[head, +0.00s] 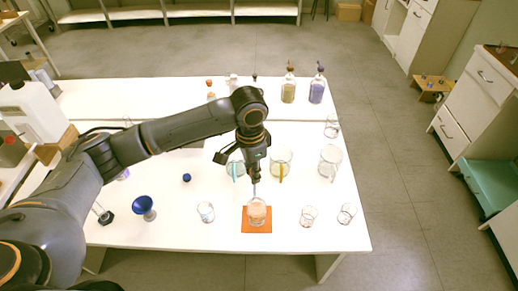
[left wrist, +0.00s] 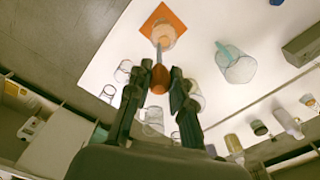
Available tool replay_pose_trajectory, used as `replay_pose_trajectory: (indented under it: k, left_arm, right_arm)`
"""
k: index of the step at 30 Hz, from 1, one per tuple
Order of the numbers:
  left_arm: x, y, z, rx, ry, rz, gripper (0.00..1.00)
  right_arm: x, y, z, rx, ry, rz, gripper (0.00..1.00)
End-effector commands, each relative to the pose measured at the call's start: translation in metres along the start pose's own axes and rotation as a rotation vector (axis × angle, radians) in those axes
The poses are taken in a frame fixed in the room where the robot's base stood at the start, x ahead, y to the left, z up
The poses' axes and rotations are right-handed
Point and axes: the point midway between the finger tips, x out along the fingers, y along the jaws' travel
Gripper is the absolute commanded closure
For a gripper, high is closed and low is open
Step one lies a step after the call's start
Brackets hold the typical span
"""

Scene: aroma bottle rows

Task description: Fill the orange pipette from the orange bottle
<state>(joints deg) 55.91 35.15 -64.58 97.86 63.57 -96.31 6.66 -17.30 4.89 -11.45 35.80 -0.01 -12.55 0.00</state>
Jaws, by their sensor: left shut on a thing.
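My left gripper (head: 255,178) is shut on the orange pipette (left wrist: 160,76), whose orange bulb sits between the fingers (left wrist: 158,82) in the left wrist view. Its thin pale stem (head: 254,190) points down at a glass vessel with pale orange contents (head: 257,213), which also shows in the left wrist view (left wrist: 166,35). The stem's end meets the vessel's mouth in the picture; I cannot tell how deep it reaches. The vessel stands on an orange mat (head: 249,229). A small bottle with an orange top (head: 210,89) stands at the back. My right gripper is out of view.
Beakers with a teal stick (head: 236,168) and a yellow stick (head: 281,163) stand behind the mat. Small glasses (head: 206,212), (head: 309,215) flank it. A blue funnel-shaped thing (head: 144,206) is at left. Tall stoppered bottles (head: 288,88), (head: 317,88) stand at the back.

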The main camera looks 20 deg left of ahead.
Motion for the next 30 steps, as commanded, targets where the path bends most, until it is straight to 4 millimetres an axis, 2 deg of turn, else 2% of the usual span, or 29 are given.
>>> replay_pose_trajectory:
  k: [1,4,10,19,29,30]
  left_arm:
    - [-0.008,-0.002,-0.005,0.049,-0.006,0.000,0.86]
    - [-0.006,-0.007,-0.011,0.133,-0.012,-0.004,0.86]
    - [-0.002,-0.010,-0.015,0.191,-0.015,-0.007,0.86]
    - [-0.002,-0.010,-0.014,0.189,-0.015,-0.007,0.86]
    - [-0.004,-0.010,-0.013,0.188,-0.017,-0.008,0.86]
    - [0.001,-0.010,-0.013,0.188,-0.017,-0.007,0.86]
  right_arm:
    - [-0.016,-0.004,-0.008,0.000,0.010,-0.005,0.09]
    - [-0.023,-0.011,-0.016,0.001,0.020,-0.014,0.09]
    - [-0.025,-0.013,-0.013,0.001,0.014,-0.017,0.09]
    - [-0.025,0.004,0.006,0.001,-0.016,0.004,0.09]
    - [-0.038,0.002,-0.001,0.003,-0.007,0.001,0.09]
    - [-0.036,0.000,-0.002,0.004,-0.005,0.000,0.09]
